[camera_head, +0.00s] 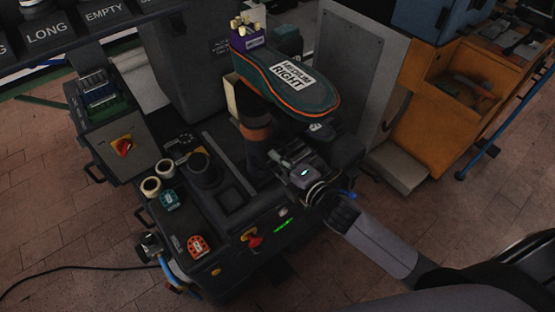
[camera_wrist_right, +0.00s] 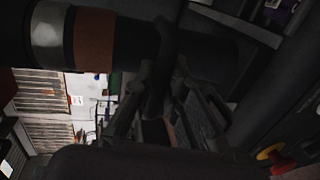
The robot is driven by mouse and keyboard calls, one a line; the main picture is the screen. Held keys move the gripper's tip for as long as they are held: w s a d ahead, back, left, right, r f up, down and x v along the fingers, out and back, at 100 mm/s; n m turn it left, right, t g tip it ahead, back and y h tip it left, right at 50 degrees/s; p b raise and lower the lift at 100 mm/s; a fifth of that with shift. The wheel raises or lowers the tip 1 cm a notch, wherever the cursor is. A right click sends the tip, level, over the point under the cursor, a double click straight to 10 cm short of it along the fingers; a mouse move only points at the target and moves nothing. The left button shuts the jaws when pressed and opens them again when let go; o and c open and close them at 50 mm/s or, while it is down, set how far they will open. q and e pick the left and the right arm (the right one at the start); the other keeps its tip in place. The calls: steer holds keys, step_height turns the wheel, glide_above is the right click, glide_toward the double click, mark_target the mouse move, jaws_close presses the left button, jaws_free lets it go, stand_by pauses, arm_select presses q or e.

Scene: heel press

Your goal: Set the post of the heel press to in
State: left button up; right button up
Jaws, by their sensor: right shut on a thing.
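The post (camera_head: 257,128) of the heel press is a dark upright column with an orange-brown band, below the shoe sole. In the wrist view the post (camera_wrist_right: 95,40) lies across the top left, with its brown band and a pale metal band. The green sole form (camera_head: 290,85) with an orange edge and a "RIGHT" label sits on top. My right gripper (camera_head: 279,160) is beside the lower post, on its right. In the wrist view its fingers (camera_wrist_right: 163,95) are shut around a dark handle at the post; the exact contact is dim. My left gripper is out of view.
The press base carries a red knob (camera_head: 254,241), an orange dial (camera_head: 199,246), a teal dial (camera_head: 169,199) and a dark round stub (camera_head: 203,170). A grey panel (camera_head: 350,75) and an orange cabinet (camera_head: 445,105) stand to the right. Floor is open in front.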

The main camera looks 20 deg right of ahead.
jaws_close()
steer(key=shift+w, duration=0.1)
stand_by(0.3)
steer(key=shift+w+a, duration=0.1)
steer(key=shift+w, duration=0.15)
steer(key=r+b+x, duration=0.1)
steer(key=r+x, duration=0.2)
steer(key=x, duration=1.3)
steer(key=shift+w+r+b, duration=0.3)
steer(key=shift+w+r, duration=0.05)
steer(key=shift+w, duration=0.05)
steer(key=shift+a+r, duration=0.1)
